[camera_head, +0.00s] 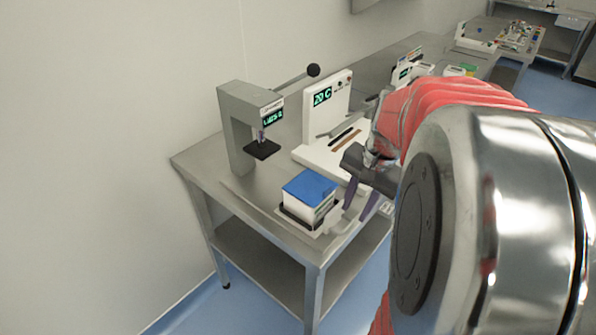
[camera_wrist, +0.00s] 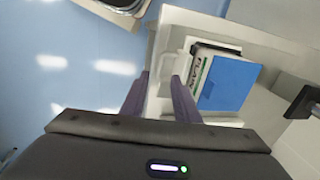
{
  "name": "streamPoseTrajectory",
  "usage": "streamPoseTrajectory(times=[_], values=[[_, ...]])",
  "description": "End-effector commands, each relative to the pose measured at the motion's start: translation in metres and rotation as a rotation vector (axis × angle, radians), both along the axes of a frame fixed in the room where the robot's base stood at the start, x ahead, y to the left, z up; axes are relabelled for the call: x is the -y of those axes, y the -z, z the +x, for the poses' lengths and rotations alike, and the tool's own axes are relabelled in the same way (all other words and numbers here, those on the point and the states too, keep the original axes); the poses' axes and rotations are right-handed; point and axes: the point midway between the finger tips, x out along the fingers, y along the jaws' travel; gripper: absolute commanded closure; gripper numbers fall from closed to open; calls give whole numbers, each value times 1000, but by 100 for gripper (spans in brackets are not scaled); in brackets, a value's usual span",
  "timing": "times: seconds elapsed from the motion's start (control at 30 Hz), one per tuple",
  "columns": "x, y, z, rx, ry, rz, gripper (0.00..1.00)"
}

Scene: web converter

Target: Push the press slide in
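The grey press (camera_head: 236,125) stands at the left end of the steel table, with a small lit display and a lever ending in a black ball (camera_head: 313,70). Its dark flat slide (camera_head: 262,150) sticks out at the front, under the press head. A dark plate at the right edge of the wrist view (camera_wrist: 304,101) looks like the same slide. My gripper (camera_head: 362,199) is open and empty, pointing down near the table's front edge, to the right of the press and apart from it. Its two purple fingers show in the wrist view (camera_wrist: 160,97) with a gap between them.
A blue-topped stack (camera_head: 310,187) sits in a white holder (camera_head: 297,225) with a handle, between my gripper and the press. A white device (camera_head: 327,108) with a "20 C" display stands behind.

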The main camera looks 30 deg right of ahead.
Motion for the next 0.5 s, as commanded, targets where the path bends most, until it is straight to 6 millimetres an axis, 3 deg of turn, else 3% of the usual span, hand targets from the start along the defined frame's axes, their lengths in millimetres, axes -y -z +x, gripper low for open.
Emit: streamPoseTrajectory(times=[0.3, 0.5], values=[[-3, 47, 7, -3, 0, 1, 72], [-4, 60, 9, -1, 0, 1, 72]])
